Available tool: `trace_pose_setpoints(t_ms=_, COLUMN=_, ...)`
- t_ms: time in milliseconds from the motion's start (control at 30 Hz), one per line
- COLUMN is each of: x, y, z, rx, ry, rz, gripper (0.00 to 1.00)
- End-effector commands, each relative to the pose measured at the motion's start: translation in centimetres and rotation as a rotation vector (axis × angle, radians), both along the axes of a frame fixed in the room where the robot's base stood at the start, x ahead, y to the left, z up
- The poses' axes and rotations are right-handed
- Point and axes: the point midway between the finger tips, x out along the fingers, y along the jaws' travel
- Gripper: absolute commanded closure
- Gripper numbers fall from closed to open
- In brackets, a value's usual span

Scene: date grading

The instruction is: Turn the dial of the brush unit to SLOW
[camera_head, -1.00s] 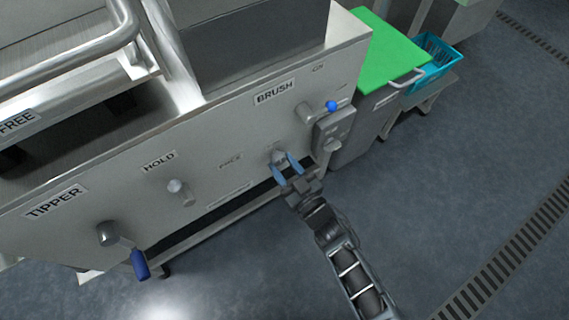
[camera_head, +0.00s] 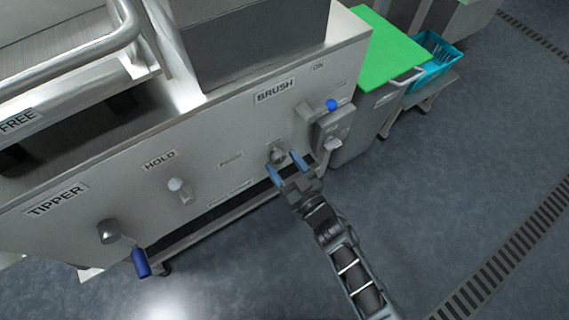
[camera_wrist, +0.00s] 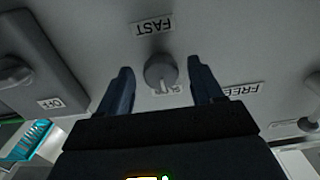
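The brush unit's dial (camera_head: 278,155) is a round grey knob on the sloping steel panel, low and below the BRUSH label (camera_head: 275,91). In the wrist view the dial (camera_wrist: 160,70) sits between my two fingers, with a FAST label (camera_wrist: 153,26) above it and a partly hidden label, seemingly SLOW (camera_wrist: 168,90), just below. A FREE label (camera_wrist: 241,90) is at the right. My gripper (camera_head: 282,161) is open, one blue finger on each side of the dial, with gaps visible. I cannot tell which label the dial points to.
A blue-tipped lever (camera_head: 331,106) and a grey switch box (camera_head: 333,128) are close right of the dial. A HOLD knob (camera_head: 176,185) and a blue-handled TIPPER crank (camera_head: 140,262) are left. A green-topped cabinet (camera_head: 388,50) and a turquoise basket (camera_head: 437,60) stand at right.

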Motion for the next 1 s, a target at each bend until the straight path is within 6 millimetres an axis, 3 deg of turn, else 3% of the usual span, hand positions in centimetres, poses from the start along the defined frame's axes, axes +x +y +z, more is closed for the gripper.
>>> trace_pose_setpoints(t_ms=333, x=-0.5, y=-0.4, z=0.1, rx=0.000, ry=-0.001, rz=-0.001, gripper=0.32)
trace_pose_setpoints(t_ms=700, x=-5.2, y=-3.5, z=0.1, rx=-0.001, ry=0.001, rz=-0.001, gripper=0.32)
trace_pose_setpoints(t_ms=1000, x=-6.5, y=-4.4, z=0.0, rx=0.000, ry=-0.001, rz=0.001, gripper=0.32)
